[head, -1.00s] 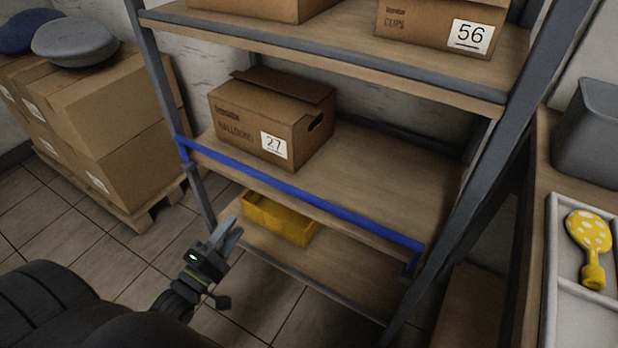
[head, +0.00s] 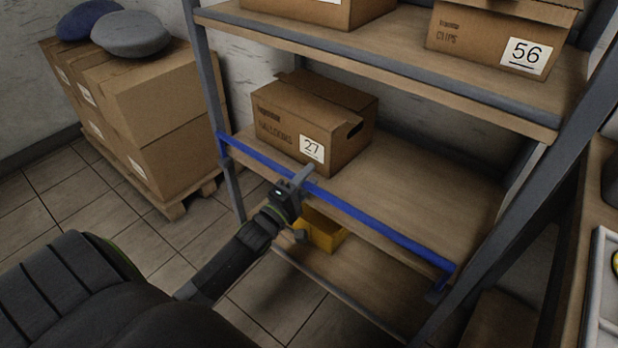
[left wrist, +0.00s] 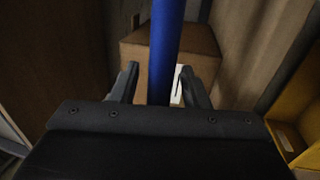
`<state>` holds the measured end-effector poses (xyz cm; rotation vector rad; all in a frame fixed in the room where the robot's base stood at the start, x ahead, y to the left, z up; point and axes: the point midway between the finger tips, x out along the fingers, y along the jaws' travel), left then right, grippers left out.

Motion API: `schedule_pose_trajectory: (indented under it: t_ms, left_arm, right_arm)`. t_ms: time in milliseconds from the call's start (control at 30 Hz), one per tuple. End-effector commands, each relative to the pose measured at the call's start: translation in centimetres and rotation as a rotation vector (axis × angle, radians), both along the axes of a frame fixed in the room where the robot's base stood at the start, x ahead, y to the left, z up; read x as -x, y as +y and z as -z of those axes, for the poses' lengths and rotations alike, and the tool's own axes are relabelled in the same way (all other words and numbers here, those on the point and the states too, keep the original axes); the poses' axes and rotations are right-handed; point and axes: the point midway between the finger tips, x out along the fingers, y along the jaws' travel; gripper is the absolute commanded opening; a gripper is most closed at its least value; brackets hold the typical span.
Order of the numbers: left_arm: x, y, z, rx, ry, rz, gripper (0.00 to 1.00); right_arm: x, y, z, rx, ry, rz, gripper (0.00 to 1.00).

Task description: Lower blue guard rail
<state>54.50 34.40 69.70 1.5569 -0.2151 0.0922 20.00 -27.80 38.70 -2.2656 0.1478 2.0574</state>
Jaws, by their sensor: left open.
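The blue guard rail (head: 372,220) runs along the front of the middle shelf, in front of the box marked 27. My left gripper (head: 300,178) is at the rail, left of its middle, just below the box's label. In the left wrist view the rail (left wrist: 166,50) passes between the two open fingers of the gripper (left wrist: 157,85), with gaps on both sides. The fingers do not look closed on it. My right gripper is not in view.
The box 27 (head: 290,118) stands on the middle shelf (head: 420,190) behind the rail. A yellow bin (head: 322,232) sits on the shelf below. Box 56 (head: 480,40) is on the shelf above. Stacked cartons (head: 160,95) stand at left. The shelf right of box 27 is clear.

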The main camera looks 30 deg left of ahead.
Motion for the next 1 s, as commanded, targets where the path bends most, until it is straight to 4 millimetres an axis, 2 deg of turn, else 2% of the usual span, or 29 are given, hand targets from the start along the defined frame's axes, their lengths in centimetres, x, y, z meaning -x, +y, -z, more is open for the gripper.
schedule_pose_trajectory:
  t_ms: [133,400,700,1000]
  left_arm:
    - [-0.69,-0.06,-0.14,0.000,0.001,0.000,0.41]
    - [-0.76,-0.08,-0.16,0.001,0.000,0.000,0.41]
    - [-0.74,-0.07,-0.15,0.000,0.000,0.000,0.02]
    - [-0.77,-0.07,-0.09,0.000,0.000,0.000,0.00]
  right_arm:
    - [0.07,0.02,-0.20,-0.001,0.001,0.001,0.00]
    - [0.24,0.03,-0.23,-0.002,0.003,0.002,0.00]
    - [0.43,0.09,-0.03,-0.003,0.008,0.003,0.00]
    - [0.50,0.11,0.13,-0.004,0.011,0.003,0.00]
